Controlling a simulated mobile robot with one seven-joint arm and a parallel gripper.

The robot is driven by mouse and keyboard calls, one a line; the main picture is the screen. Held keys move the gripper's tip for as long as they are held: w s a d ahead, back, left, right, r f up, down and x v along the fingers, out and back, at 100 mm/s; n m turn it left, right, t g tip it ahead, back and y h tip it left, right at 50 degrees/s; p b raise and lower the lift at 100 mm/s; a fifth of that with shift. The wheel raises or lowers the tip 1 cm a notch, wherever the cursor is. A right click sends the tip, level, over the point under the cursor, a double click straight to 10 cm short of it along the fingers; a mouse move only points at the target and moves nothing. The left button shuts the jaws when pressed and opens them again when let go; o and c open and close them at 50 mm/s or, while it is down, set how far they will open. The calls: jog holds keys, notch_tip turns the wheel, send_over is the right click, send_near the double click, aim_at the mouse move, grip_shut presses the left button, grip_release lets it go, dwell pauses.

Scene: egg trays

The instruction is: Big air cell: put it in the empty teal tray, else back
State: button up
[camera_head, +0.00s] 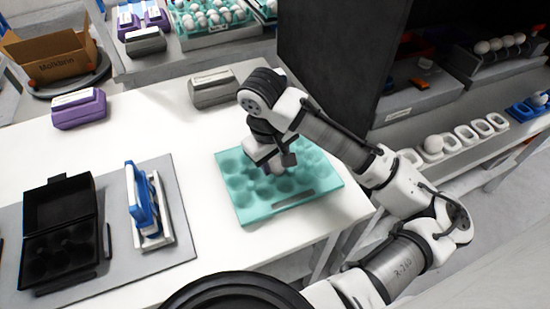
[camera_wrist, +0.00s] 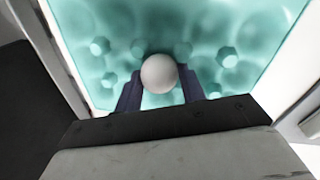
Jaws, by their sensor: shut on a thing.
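The teal tray (camera_head: 243,203) lies on the white table in the head view, and its cups show no eggs where I can see them. My gripper (camera_head: 275,167) is over the middle of the tray. In the wrist view, my gripper (camera_wrist: 160,90) is shut on a pale egg (camera_wrist: 159,73), held between its two dark fingers. The teal tray (camera_wrist: 215,25) fills the background below the egg. I cannot tell whether the egg touches a cup.
A black open case (camera_head: 60,230) and a blue-and-white device (camera_head: 147,205) stand on a grey mat at left. A purple carton (camera_head: 79,109) and a grey carton (camera_head: 212,88) lie farther back. A dark panel (camera_head: 330,60) rises behind my arm. The table's middle is clear.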

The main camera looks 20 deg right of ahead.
jog(key=o, duration=0.7)
jog(key=shift+r, duration=0.1)
jog(key=shift+s+a+r, duration=0.1)
jog(key=shift+a+r, duration=0.2)
jog(key=shift+r, duration=1.95)
jog(key=shift+s+a+r, duration=0.1)
jog(key=shift+a+r, duration=0.2)
jog(key=shift+r, duration=1.95)
jog(key=shift+s+a+r, duration=0.1)
jog(key=shift+a+r, duration=0.2)
jog(key=shift+r, duration=1.95)
